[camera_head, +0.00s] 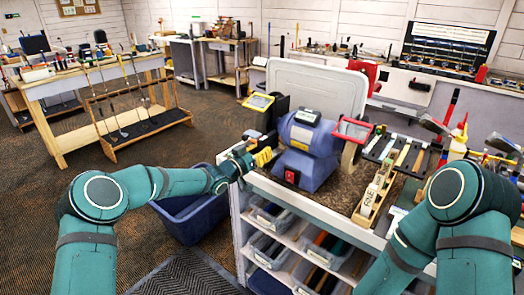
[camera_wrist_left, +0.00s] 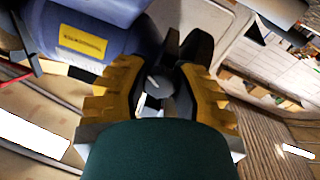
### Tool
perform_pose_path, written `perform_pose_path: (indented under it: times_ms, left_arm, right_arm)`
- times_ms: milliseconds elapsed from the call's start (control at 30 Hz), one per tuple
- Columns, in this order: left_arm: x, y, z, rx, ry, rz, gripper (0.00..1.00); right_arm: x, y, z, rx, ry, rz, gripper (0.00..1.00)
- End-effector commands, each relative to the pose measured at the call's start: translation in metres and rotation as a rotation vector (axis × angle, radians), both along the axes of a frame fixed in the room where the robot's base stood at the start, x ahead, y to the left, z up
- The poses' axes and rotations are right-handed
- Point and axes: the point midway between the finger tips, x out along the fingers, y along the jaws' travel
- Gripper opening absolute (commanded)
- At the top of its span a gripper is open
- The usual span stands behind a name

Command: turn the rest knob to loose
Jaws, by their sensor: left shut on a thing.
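The blue bench grinder (camera_head: 311,150) stands on the bench top, with a red switch on its front. My left gripper (camera_head: 264,157) is at the grinder's left side. In the left wrist view its yellow ridged fingers (camera_wrist_left: 158,92) are shut on a dark grey round knob (camera_wrist_left: 158,82) with a pale line on its face. The fingers cover the knob's sides, and I cannot read any loose or tight marking. In the head view the knob is hidden by the gripper. My right arm shows at the right, but its gripper is out of view.
A yellow-framed device (camera_head: 259,102) stands behind my left gripper, and a red-framed guard (camera_head: 353,129) is at the grinder's right. A wooden FINE block (camera_head: 373,197) and several tools lie to the right. A blue bin (camera_head: 196,216) is on the floor below my left forearm.

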Motion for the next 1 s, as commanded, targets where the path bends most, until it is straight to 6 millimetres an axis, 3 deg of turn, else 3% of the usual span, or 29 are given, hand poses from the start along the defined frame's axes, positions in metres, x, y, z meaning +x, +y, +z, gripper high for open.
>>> perform_pose_path:
  times_ms: [200, 233, 300, 733, 1000]
  left_arm:
    - [0.0, 0.0, -0.001, 0.002, 0.001, 0.0, 0.0]
    - [0.0, 0.0, -0.001, 0.002, 0.001, 0.0, 0.38]
    - [0.0, 0.0, -0.001, 0.003, 0.0, 0.0, 0.61]
    - [-0.005, 0.005, -0.001, 0.004, -0.001, 0.0, 0.61]
    - [-0.04, 0.039, -0.004, 0.005, 0.0, 0.003, 0.61]
  right_arm:
    - [0.0, 0.0, 0.0, 0.0, 0.0, 0.0, 0.47]
    - [0.0, 0.0, 0.0, 0.0, 0.0, 0.0, 0.47]
    - [0.0, 0.0, 0.0, 0.0, 0.0, 0.0, 0.47]
    - [0.0, 0.0, 0.0, 0.0, 0.0, 0.0, 0.47]
    - [0.0, 0.0, 0.0, 0.0, 0.0, 0.0, 0.47]
